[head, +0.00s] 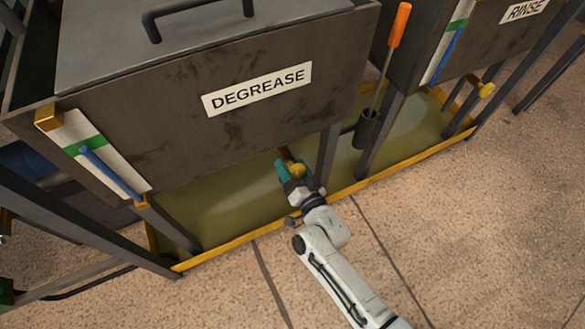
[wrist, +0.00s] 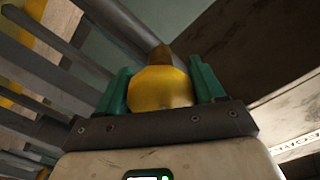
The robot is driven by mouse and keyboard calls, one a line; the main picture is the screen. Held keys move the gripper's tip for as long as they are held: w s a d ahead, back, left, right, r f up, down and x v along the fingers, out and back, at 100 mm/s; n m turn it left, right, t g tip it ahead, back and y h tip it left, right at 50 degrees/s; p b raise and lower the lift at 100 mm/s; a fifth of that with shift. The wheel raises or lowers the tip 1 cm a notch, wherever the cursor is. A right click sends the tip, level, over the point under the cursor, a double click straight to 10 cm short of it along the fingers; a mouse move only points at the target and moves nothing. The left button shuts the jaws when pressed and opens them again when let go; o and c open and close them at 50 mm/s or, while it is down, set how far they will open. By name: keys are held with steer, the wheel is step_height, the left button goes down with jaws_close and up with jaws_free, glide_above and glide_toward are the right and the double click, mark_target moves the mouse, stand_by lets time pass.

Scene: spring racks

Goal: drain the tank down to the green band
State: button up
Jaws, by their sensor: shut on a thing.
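The dark DEGREASE tank (head: 160,120) stands on legs at the left and centre of the head view. Its sight gauge (head: 72,130) is a white strip with a green band (head: 93,145) near mid-height. A blue column (head: 112,175) runs up the strip, its top end at the green band. My gripper (head: 289,169), with teal fingers, is under the tank's front edge. It is shut on a yellow valve knob (head: 298,171). In the wrist view the yellow knob (wrist: 160,88) sits between both fingers, with a brownish stem behind it.
A yellow-rimmed catch basin (head: 225,210) holding greenish liquid lies under the tanks. The RINSE tank (head: 410,45), with its own gauge and yellow knob (head: 485,90), stands to the right. An orange-handled tool (head: 399,25) stands in a dark holder between them. Tank legs flank my gripper; the front floor is clear.

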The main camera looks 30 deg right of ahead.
steer(key=shift+m, duration=1)
steer(key=o, duration=1)
steer(key=shift+c, duration=0.2)
steer(key=shift+s, duration=0.1)
steer(key=s, duration=1)
steer(key=shift+s+p, duration=0.3)
